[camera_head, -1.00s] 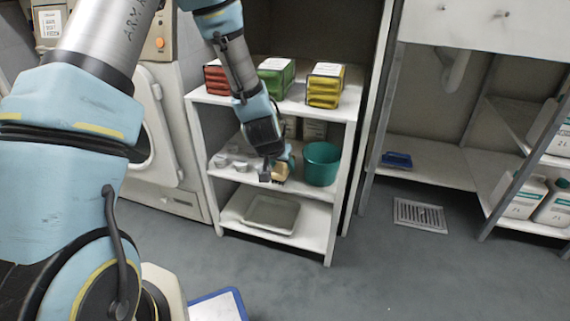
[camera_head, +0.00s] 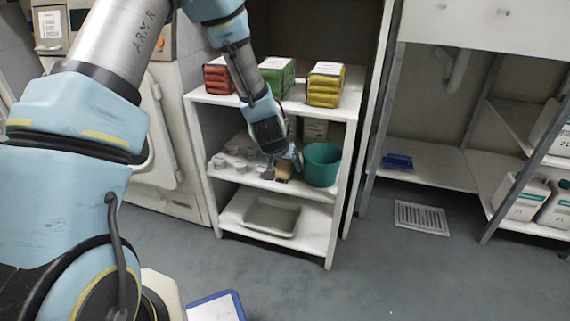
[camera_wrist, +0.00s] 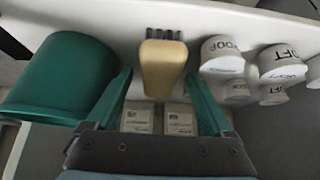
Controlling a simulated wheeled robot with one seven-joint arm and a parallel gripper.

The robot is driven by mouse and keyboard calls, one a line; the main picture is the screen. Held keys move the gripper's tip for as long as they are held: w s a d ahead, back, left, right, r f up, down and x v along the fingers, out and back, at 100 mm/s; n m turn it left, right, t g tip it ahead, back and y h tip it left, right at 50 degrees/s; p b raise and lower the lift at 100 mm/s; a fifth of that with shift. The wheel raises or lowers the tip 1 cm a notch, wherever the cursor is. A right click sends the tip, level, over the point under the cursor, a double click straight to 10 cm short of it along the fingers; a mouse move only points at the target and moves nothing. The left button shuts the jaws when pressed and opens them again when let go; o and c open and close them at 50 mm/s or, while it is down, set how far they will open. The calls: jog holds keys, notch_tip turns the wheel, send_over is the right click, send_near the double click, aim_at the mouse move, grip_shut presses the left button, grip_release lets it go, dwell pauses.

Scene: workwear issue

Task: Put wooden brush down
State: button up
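The wooden brush (camera_head: 284,173) is on the middle shelf (camera_head: 248,178) of the white rack, close to its front edge. In the wrist view the brush (camera_wrist: 163,66) shows a tan wooden body and dark bristles against the white shelf surface. My gripper (camera_wrist: 160,75) is open, with one teal finger on each side of the brush and visible gaps between. In the head view my gripper (camera_head: 282,164) reaches down to the shelf and partly hides the brush.
A green bucket (camera_head: 322,165) stands right of the brush, close to my gripper. Red, green and yellow packs (camera_head: 325,86) fill the top shelf above. A grey tray (camera_head: 271,216) lies on the bottom shelf.

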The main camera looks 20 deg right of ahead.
jog(key=shift+r, duration=0.1)
jog(key=shift+r, duration=0.3)
jog(key=p+v, duration=0.4)
jog(key=v, duration=0.8)
jog(key=w+a+r+n+g+y, duration=0.1)
jog(key=a+r+n, duration=0.1)
jog(key=a, duration=0.6)
jog(key=a+r+n+y, duration=0.1)
jog(key=a+r, duration=0.2)
jog(key=a, duration=0.6)
jog(key=s+a+r+n+g+y, duration=0.1)
jog(key=s+a+n, duration=0.1)
jog(key=a, duration=0.5)
jog(key=s+a+r+n+g+y, duration=0.1)
jog(key=s+a+r+n, duration=0.1)
jog(key=s+a, duration=0.3)
jog(key=a, duration=0.3)
jog(key=shift+r, duration=0.2)
jog(key=shift+a, duration=0.1)
notch_tip(320, 180, up, 37)
jog(key=p, duration=3.7)
